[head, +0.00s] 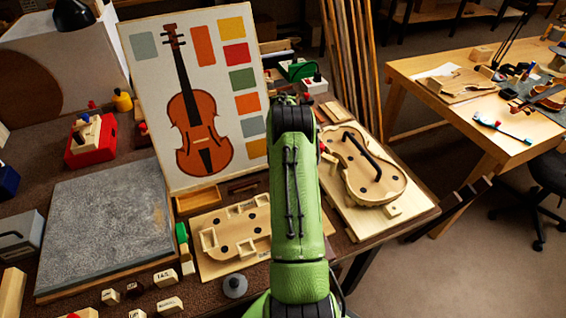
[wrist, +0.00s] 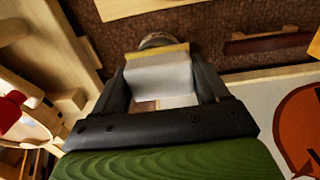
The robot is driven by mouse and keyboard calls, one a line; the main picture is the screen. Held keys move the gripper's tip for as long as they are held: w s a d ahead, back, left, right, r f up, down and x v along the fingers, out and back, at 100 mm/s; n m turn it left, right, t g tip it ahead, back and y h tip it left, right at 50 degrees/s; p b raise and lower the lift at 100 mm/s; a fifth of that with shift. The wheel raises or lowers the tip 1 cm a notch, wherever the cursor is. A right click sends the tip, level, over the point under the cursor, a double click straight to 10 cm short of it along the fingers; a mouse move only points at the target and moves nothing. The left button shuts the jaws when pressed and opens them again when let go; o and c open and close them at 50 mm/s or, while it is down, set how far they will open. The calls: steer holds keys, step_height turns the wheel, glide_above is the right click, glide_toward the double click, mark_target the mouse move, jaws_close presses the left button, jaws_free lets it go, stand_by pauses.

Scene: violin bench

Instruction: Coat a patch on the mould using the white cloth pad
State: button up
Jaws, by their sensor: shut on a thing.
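My gripper (wrist: 162,78) is shut on a white pad (wrist: 160,74), which shows between the two dark fingers in the wrist view. The pad has a yellowish edge at its far end, and a rounded pale part shows just beyond it. In the head view my green arm hides the gripper and the pad. A violin-shaped wooden piece (head: 352,176) with a dark handle lies on a pale board at the right of the bench. A flat wooden form with cutouts and small blocks (head: 230,247) lies left of my arm. I cannot tell for certain which is the mould.
A poster board with a painted violin (head: 222,75) leans behind the bench. A grey slab (head: 105,225) lies at the left, near several small labelled blocks (head: 165,278). A red block holder (head: 90,140) stands behind it. A second table (head: 425,75) stands at the right.

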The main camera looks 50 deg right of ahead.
stand_by(0.4)
step_height(320, 180, up, 7)
steer(key=p, duration=0.5)
